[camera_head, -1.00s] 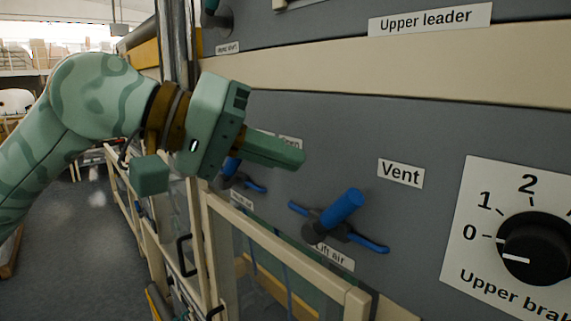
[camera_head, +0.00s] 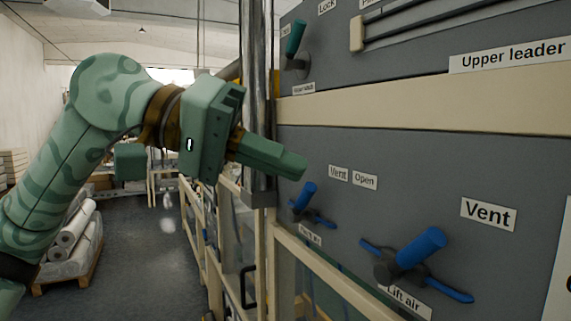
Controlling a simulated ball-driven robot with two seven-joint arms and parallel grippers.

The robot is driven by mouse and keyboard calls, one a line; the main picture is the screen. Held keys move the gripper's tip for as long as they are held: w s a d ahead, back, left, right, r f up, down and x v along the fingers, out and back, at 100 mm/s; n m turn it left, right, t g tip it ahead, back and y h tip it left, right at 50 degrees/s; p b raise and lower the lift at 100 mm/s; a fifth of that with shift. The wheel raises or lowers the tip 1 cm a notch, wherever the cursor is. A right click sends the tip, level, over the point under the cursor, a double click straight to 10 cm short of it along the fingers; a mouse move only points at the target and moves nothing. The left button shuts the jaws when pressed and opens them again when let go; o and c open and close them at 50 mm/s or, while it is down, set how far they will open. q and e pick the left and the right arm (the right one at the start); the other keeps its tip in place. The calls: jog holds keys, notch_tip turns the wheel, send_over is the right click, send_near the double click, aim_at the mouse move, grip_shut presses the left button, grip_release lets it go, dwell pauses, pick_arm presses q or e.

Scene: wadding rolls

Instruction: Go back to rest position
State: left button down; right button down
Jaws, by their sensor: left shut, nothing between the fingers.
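My left gripper (camera_head: 270,156) is shut and empty, its green fingers pointing right in front of the grey machine panel (camera_head: 400,190). It hides part of the chrome post and the panel's left edge. Below and right of it, a small blue-handled valve (camera_head: 305,196) and a larger blue-handled valve (camera_head: 419,250) stand on the panel; the gripper appears apart from both. The larger valve sits between the "Vent" label (camera_head: 487,214) and the "Lift air" label (camera_head: 405,299). My right gripper is out of view.
A green-handled lever (camera_head: 296,40) is on the upper panel. A vertical chrome post (camera_head: 258,90) stands at the machine's left edge. Cream guard rails (camera_head: 330,275) run below the valves. White rolls on a pallet (camera_head: 75,240) lie at the left. Grey floor (camera_head: 145,270) between is clear.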

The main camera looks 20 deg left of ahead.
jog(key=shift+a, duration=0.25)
